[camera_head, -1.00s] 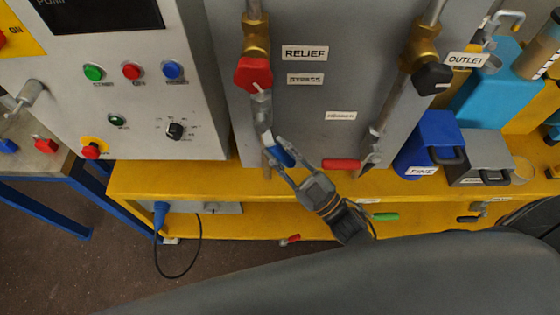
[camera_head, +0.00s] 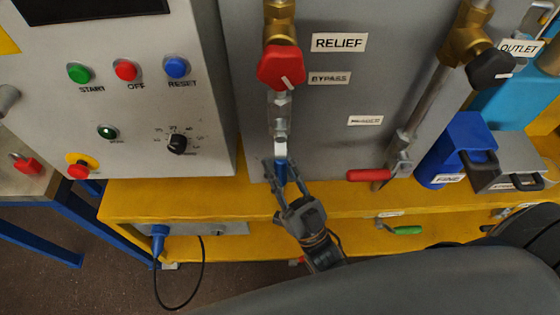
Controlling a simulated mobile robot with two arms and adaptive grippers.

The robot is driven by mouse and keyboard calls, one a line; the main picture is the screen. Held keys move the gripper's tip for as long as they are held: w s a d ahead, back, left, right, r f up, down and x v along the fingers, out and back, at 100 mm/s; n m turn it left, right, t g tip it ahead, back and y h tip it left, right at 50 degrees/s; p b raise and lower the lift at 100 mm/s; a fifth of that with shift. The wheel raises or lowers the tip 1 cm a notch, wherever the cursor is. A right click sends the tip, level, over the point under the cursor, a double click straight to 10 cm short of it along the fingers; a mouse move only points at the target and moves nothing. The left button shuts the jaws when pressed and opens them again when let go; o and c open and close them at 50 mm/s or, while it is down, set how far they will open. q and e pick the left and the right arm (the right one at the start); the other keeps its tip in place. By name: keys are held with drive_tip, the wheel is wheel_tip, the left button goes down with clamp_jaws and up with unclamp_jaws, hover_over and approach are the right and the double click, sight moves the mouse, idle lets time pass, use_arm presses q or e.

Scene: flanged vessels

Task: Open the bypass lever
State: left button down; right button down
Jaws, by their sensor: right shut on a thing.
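The bypass lever has a blue handle (camera_head: 281,177) at the lower end of the vertical pipe, below the red relief knob (camera_head: 281,67). The BYPASS label (camera_head: 330,78) is on the grey panel to the right of that pipe. The handle points nearly straight down in the picture. My right gripper (camera_head: 277,168) is shut on the blue handle, and its fingers hide part of it. My left gripper is not in view.
A red-handled lever (camera_head: 369,175) is to the right, under another pipe. A green-handled lever (camera_head: 406,230) is lower, by the yellow bench (camera_head: 130,202). The control box (camera_head: 130,120) stands at the left. Blue and grey containers stand at the right.

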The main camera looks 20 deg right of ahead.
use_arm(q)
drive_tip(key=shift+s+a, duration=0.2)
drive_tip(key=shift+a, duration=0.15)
use_arm(e)
drive_tip(key=c, duration=1.1)
unclamp_jaws()
drive_tip(key=v, duration=1.2)
drive_tip(key=shift+s, duration=0.1)
